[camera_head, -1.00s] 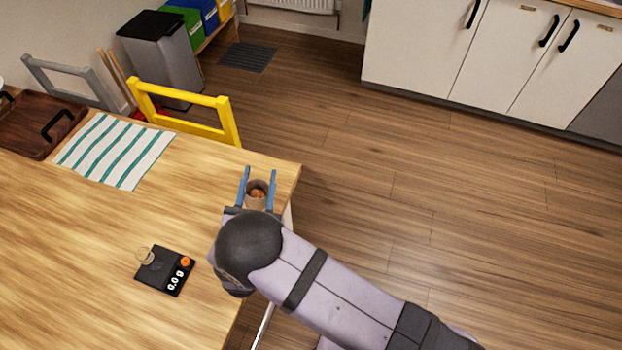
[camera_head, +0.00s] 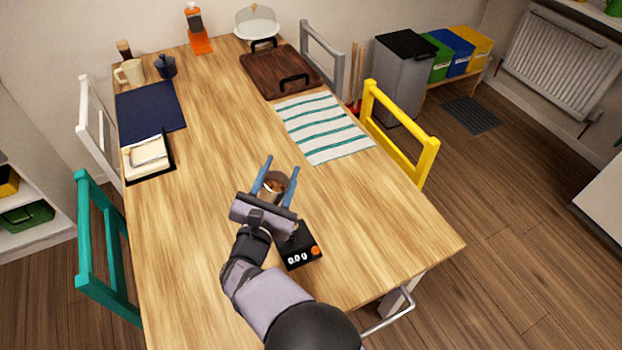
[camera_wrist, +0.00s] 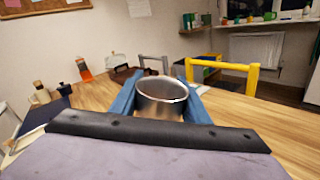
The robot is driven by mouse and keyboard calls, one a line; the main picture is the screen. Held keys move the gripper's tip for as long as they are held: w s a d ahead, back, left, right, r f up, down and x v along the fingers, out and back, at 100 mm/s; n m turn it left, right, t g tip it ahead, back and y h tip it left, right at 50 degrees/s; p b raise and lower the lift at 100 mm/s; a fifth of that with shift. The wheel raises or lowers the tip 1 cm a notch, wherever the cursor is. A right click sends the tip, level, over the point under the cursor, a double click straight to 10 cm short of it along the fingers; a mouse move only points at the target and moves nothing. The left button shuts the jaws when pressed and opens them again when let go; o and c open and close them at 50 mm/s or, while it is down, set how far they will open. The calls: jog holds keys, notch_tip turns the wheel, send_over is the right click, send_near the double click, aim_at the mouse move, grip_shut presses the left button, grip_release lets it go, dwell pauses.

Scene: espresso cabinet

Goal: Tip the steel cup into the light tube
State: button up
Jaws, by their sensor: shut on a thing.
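My gripper (camera_head: 281,166) is shut on the steel cup (camera_head: 271,196), with a blue finger on each side of it. The cup is held above the table, roughly upright, with something brown inside. In the wrist view the cup (camera_wrist: 160,104) shows its round rim and shiny wall between the fingers. The black scale (camera_head: 299,251) with an orange knob lies just below my gripper in the head view and reads 0.0 g. The light tube cannot be made out now; my gripper covers the far part of the scale, where a small pale ring showed earlier.
A striped cloth (camera_head: 322,127), a brown tray (camera_head: 280,75), a navy mat (camera_head: 150,110) and a black-edged tray (camera_head: 165,168) lie farther back. Yellow (camera_head: 398,140) and teal (camera_head: 105,255) chairs flank the table (camera_head: 400,235). The middle of the tabletop is clear.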

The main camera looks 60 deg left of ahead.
jog(key=shift+s+a+r, duration=0.25)
jog(key=shift+s, duration=0.3)
jog(key=shift+f, duration=0.2)
